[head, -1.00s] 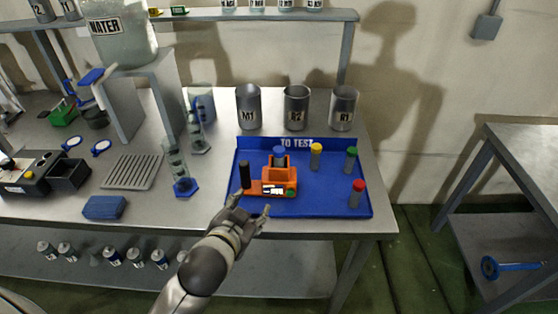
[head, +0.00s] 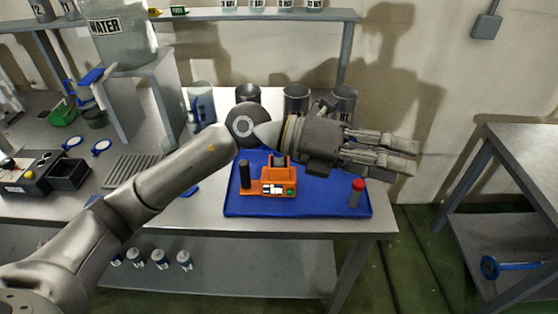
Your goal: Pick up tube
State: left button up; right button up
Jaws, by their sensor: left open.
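A tube with a red cap (head: 356,192) stands upright at the right side of the blue tray (head: 325,206). My left gripper (head: 412,158) reaches across from the left, above the tray's back right part, fingers pointing right. Its fingers are apart, and I see nothing held between them. It is apart from the red-capped tube in the picture, up and to its right. The yellow-capped and green-capped tubes are hidden behind my gripper. An orange device (head: 279,186) with a black post sits on the tray; no blue cap shows at its top now. My right gripper is not in view.
Metal beakers (head: 296,98) stand behind the tray, partly covered by my arm. A grated metal plate (head: 130,168) lies on the left of the table. The table's right edge lies just past the tray. A second table (head: 530,150) stands at the right.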

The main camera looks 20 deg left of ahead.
pick_arm(q)
jog(key=w+a+f+m+y, duration=0.1)
jog(key=w+a+f+y, duration=0.3)
jog(key=a+f+y, duration=0.1)
jog(key=n+t+y+p, duration=0.1)
jog(key=n+t+y, duration=0.15)
jog(key=y, duration=0.75)
send_over(279, 161)
jog(key=a, duration=0.1)
notch_tip(279, 161, down, 4)
jog(key=x, duration=0.2)
jog(key=p+x, duration=0.2)
jog(key=x, duration=0.1)
jog(key=shift+s+a+f, duration=0.1)
jog(key=shift+s+f, duration=0.15)
jog(key=shift+f, duration=0.25)
jog(key=shift+w+f, duration=0.15)
jog(key=shift+f, duration=0.1)
jog(key=shift+t, duration=0.25)
jog(key=c, duration=1.1)
